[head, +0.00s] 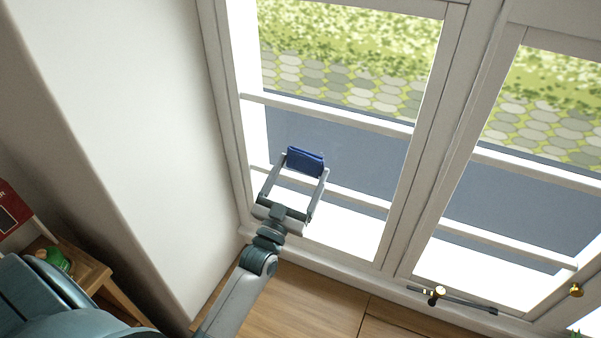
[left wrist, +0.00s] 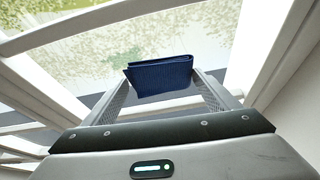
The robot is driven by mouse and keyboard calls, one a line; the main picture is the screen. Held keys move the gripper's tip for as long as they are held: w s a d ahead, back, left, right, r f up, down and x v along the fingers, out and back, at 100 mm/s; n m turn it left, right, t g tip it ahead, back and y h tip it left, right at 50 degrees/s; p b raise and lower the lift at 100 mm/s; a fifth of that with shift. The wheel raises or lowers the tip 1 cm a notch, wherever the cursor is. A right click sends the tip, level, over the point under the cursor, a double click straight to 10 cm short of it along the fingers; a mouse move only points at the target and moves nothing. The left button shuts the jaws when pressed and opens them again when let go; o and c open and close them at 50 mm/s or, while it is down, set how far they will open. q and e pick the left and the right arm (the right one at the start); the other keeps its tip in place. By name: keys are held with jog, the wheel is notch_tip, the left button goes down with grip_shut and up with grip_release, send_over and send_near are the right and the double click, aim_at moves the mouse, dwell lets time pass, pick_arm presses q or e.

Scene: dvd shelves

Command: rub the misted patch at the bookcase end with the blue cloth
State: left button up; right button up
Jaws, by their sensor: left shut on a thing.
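The blue cloth (head: 305,159) is a small folded pad held between the fingertips of my left gripper (head: 306,165). It also shows in the left wrist view (left wrist: 160,78), where the two fingers close on its sides. The gripper and cloth are in front of the lower part of the left window (head: 350,150). I cannot tell whether the cloth touches the glass. No misted patch shows clearly on the panes; the cloth and gripper hide part of the left one. My right gripper is not in view.
White window bars (head: 330,115) cross the panes. A plain white wall (head: 130,120) stands close on the left. A wooden stool (head: 85,270) with a green item (head: 55,260) is at lower left.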

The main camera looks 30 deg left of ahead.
aim_at(311, 172)
pick_arm(q)
jog(key=shift+w, duration=0.35)
jog(key=shift+w, duration=0.7)
dwell(0.5)
jog(key=shift+d, duration=1.95)
jog(key=shift+w, duration=0.15)
jog(key=shift+a+r, duration=0.1)
jog(key=shift+a, duration=0.05)
jog(key=shift+a+p, duration=0.3)
jog(key=shift+a, duration=1.6)
jog(key=shift+s, duration=0.2)
